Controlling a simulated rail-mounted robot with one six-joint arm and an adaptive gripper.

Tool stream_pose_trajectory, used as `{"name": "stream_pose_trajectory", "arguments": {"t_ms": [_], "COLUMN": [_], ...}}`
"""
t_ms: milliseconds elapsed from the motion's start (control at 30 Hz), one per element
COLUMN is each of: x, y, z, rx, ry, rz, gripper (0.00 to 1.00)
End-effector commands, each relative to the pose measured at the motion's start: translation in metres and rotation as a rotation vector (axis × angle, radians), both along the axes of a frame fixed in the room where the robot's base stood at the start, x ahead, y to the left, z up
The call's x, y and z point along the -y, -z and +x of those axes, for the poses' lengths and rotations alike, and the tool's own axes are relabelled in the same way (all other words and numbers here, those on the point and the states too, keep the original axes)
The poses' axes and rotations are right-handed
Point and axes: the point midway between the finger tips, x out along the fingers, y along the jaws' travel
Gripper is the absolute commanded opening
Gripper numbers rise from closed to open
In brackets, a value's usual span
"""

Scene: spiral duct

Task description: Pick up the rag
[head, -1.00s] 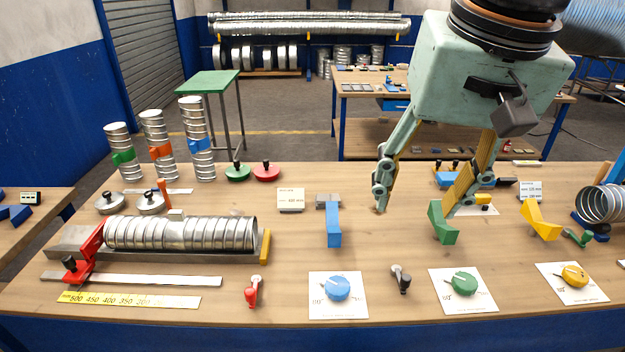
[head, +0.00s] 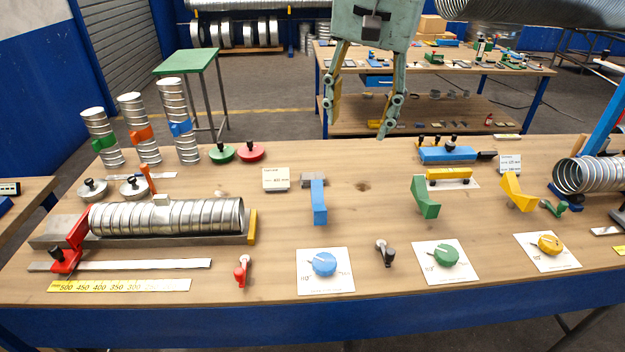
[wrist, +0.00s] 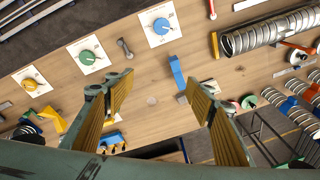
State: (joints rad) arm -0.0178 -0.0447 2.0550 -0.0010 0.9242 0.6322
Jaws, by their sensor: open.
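I cannot make out a rag for certain in either view. A small grey item (head: 313,180) lies behind the blue bracket (head: 319,205) on the workbench (head: 345,220); it is too small to tell what it is. It shows partly in the wrist view (wrist: 181,98), beside the blue bracket. My gripper (head: 355,127) hangs above the back edge of the bench, fingers pointing down, spread and empty.
A ribbed duct (head: 165,217) lies in a fixture at left, with spiral tubes (head: 172,120) standing behind. Blue, green (head: 445,255) and yellow (head: 549,245) dials line the front. Green (head: 425,198) and yellow brackets (head: 516,193) stand at right.

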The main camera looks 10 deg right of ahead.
Motion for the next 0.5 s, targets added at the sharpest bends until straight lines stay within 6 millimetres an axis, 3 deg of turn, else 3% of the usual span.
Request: {"name": "stream_pose_trajectory", "arguments": {"t_ms": [500], "x": [-0.005], "y": [0.022], "z": [0.092], "rx": [-0.042], "ry": [0.184], "rz": [0.035], "gripper": [0.5]}}
